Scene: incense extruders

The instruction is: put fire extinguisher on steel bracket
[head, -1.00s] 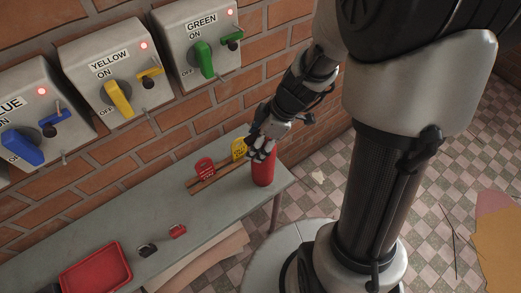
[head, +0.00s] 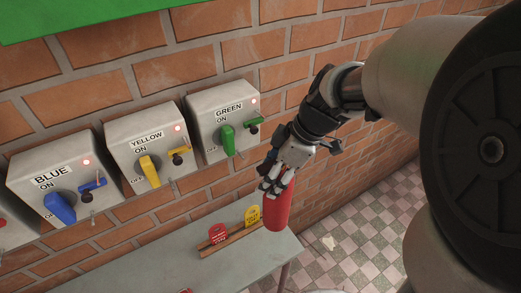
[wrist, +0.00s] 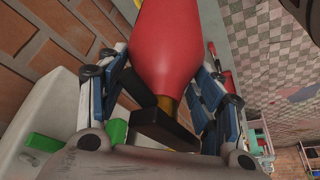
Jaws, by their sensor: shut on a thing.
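The red fire extinguisher (head: 278,211) is in my gripper (head: 273,183) by its neck end, over the right end of the grey table. Its base appears raised off the tabletop. In the wrist view the red body (wrist: 165,45) fills the top middle, with its black valve and handle (wrist: 165,128) between the blue-and-black fingers of my gripper (wrist: 162,82). The fingers are closed in on both sides of it. I cannot make out a steel bracket in these views.
Grey switch boxes labelled blue (head: 62,180), yellow (head: 150,147) and green (head: 222,120) hang on the brick wall, left of my gripper. A wooden rack (head: 230,240) with red and yellow tags stands on the table (head: 170,268). Checkered floor (head: 360,240) lies open at right.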

